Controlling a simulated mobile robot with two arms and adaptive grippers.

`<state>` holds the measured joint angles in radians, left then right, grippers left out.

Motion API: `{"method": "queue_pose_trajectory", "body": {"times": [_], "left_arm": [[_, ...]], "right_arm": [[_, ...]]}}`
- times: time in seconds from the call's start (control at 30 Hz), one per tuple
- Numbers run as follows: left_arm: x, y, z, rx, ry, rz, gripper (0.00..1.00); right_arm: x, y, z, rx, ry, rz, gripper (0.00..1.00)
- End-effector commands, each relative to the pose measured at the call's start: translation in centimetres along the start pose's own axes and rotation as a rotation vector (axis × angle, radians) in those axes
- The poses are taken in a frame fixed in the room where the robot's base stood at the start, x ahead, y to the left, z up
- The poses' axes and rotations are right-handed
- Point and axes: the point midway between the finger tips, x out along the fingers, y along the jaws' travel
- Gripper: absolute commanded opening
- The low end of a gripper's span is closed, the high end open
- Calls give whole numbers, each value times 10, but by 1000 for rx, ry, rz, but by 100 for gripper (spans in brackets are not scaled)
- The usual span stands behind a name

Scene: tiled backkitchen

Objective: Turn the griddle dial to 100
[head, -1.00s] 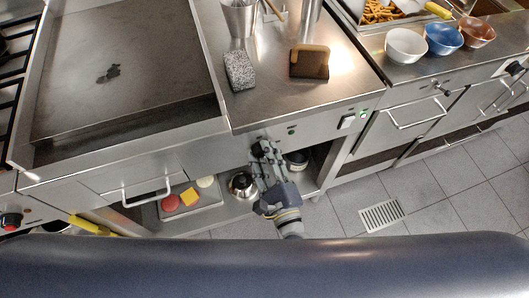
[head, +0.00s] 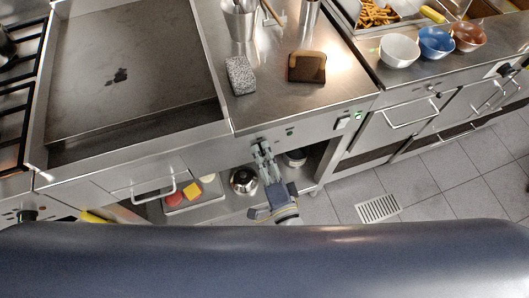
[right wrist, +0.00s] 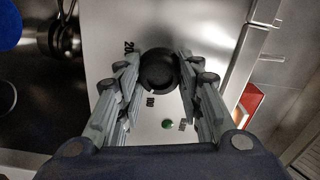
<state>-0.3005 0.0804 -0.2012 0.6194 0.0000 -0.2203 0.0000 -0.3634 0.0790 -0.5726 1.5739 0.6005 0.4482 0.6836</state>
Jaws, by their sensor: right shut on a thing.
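The griddle dial is a round black knob (right wrist: 160,72) on the steel front panel, seen in the right wrist view. Number marks are printed around it; one at the upper left starts with 20, and one below the knob looks like 100. My right gripper (right wrist: 158,68) is shut on the dial, with one finger on each side of it. In the head view my right gripper (head: 261,150) is at the front panel right of the griddle (head: 130,75) and hides most of the dial. My left gripper is not in view.
A shelf below holds a kettle (head: 243,181) and a tray (head: 197,205) of food.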

Motion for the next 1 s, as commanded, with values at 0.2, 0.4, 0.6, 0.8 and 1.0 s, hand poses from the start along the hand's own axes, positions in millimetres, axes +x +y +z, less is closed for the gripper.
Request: {"method": "queue_pose_trajectory", "body": {"times": [0.2, 0.4, 0.6, 0.8, 1.0], "left_arm": [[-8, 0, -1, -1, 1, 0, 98], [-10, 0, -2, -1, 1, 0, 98], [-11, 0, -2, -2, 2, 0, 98], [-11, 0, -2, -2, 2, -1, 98], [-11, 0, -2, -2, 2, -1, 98]], "right_arm": [[2, -3, -2, -125, 4, -3, 10], [2, -2, -2, -190, 4, -4, 10], [2, -2, -2, -214, 4, -4, 10], [2, -2, -2, -217, 5, -5, 10], [2, -2, -2, -216, 5, -5, 43]]}}
